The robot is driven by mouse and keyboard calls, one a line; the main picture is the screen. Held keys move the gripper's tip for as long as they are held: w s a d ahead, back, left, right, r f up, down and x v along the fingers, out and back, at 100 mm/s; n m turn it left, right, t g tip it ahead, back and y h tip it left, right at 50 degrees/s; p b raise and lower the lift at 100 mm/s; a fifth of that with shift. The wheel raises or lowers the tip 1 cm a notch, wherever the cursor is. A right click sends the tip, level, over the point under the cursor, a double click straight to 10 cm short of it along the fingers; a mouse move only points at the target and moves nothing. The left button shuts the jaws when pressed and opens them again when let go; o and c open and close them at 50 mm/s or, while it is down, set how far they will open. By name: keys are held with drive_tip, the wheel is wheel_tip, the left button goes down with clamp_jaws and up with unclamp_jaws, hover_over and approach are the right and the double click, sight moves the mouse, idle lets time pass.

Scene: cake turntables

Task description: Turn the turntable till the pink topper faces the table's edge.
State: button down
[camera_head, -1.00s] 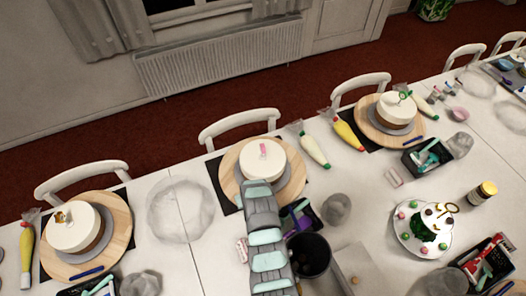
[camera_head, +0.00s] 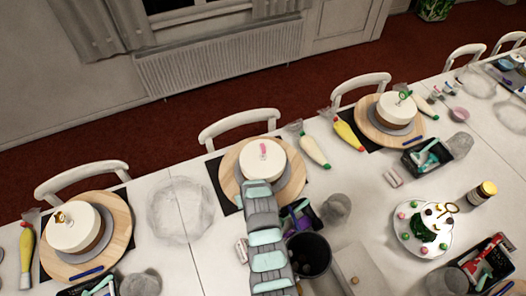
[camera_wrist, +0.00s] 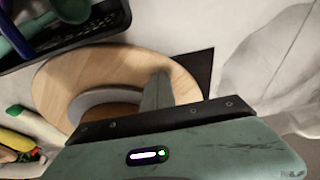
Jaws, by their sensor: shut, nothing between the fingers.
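The wooden turntable (camera_head: 228,186) stands on a dark mat near the table's far edge, and its board also fills the middle of the wrist view (camera_wrist: 125,65). A white cake (camera_head: 275,166) sits on its grey disc, with the pink topper (camera_head: 263,149) standing upright on top. My arm reaches in from the front, and my gripper (camera_wrist: 157,92) is at the near side of the turntable, over its wooden rim. The gripper is shut and empty. Whether the fingers touch the board, I cannot tell. In the head view the arm hides the fingertips and the board's near part.
A black tray (camera_wrist: 80,30) with tools stands close beside the board. A black pot (camera_head: 310,254) and a grey bowl (camera_head: 336,208) are to the right. Piping bags (camera_head: 314,150) lie right of the turntable.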

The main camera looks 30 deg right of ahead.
drive_tip(key=shift+f, duration=0.2)
idle(0.3)
drive_tip(key=shift+f+b, duration=0.3)
drive_tip(key=shift+b, duration=0.1)
drive_tip(key=shift+s+d, duration=1)
drive_tip(key=shift+d, duration=0.3)
drive_tip(key=shift+s+d, duration=0.95)
drive_tip(key=shift+d, duration=0.35)
drive_tip(key=shift+b, duration=0.3)
